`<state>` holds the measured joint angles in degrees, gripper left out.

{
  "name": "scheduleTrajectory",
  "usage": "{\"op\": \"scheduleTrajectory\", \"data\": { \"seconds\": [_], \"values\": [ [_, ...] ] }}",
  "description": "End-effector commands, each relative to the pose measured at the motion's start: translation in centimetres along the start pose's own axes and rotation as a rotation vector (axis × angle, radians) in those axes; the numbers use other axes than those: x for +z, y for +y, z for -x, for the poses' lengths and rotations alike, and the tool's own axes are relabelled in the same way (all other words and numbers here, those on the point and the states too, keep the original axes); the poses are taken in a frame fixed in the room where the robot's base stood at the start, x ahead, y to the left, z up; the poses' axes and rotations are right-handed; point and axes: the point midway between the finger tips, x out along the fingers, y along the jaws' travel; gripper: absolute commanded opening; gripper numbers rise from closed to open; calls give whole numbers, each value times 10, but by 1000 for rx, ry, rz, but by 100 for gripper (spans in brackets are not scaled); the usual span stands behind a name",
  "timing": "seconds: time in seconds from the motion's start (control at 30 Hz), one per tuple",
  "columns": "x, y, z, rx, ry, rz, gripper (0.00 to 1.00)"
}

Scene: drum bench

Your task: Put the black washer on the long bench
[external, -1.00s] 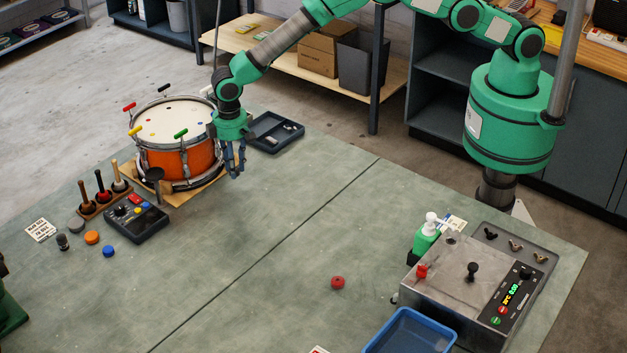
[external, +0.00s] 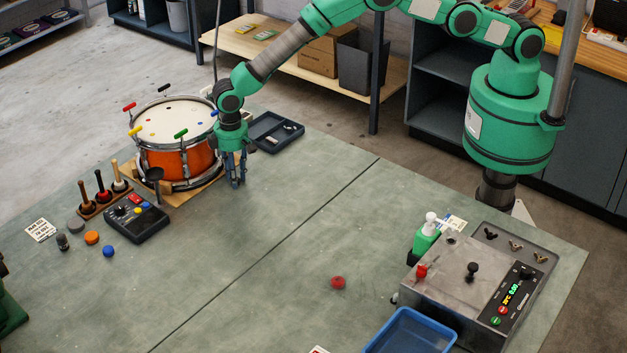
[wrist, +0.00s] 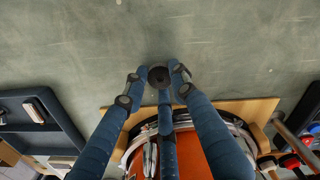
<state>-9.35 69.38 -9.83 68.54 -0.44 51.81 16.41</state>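The black washer (wrist: 159,76) is a small dark disc with a hole, seen in the wrist view between the tips of my gripper's three blue fingers. My gripper (external: 238,184) is shut on it, low over the green bench top (external: 290,190) just right of the drum. In the external view the fingers hide the washer. I cannot tell whether the washer touches the bench top.
The orange drum (external: 178,158) stands on a wooden board left of my gripper. A dark tray (external: 274,131) lies behind it. A control box (external: 137,219) and mallet stand (external: 104,196) are at the left. The bench's middle is mostly clear, with a red disc (external: 338,283).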

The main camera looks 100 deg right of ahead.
Motion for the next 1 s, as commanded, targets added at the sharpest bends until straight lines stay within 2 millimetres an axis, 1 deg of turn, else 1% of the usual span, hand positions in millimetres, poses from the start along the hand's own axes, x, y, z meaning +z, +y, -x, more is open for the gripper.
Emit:
{"op": "scheduleTrajectory", "data": {
  "seconds": [0.03,0.07,0.1,0.4,0.57,0.77,1.0],
  "values": [
    [0,0,0,0,0,0,36],
    [0,0,0,0,0,0,42],
    [0,0,0,0,0,0,45],
    [0,0,0,0,0,0,45],
    [0,0,5,0,1,0,45],
    [0,0,20,0,0,0,45],
    [0,0,55,0,1,0,45]
  ]
}}
